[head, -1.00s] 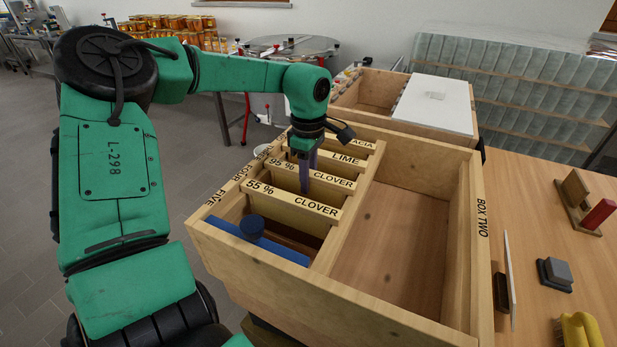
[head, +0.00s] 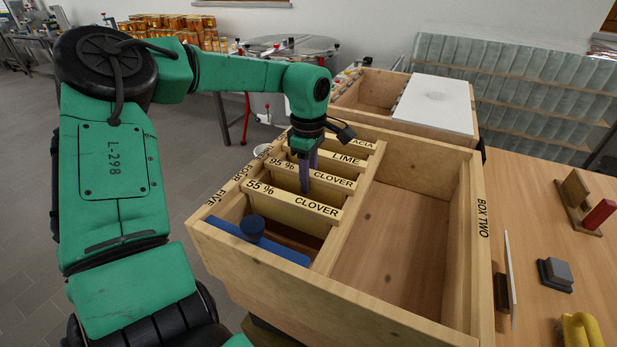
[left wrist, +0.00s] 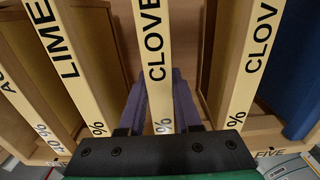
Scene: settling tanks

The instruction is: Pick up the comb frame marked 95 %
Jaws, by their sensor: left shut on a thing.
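The comb frame marked 95 % CLOVER (head: 335,182) sits in the wooden box, level with its neighbours and between the 55 % CLOVER frame (head: 318,208) and the LIME frame (head: 347,159). My left gripper (head: 309,178) points down over its top bar and is shut on it. In the left wrist view the two purple fingers (left wrist: 158,105) lie on either side of the middle top bar (left wrist: 153,40), which reads CLOVE. The gripper body hides most of its percentage. My right gripper is not in view.
The box's right compartment (head: 395,235) is empty. A second box with a white lid (head: 436,104) stands behind. Small tools, including a yellow-handled one (head: 577,333), lie on the table at right.

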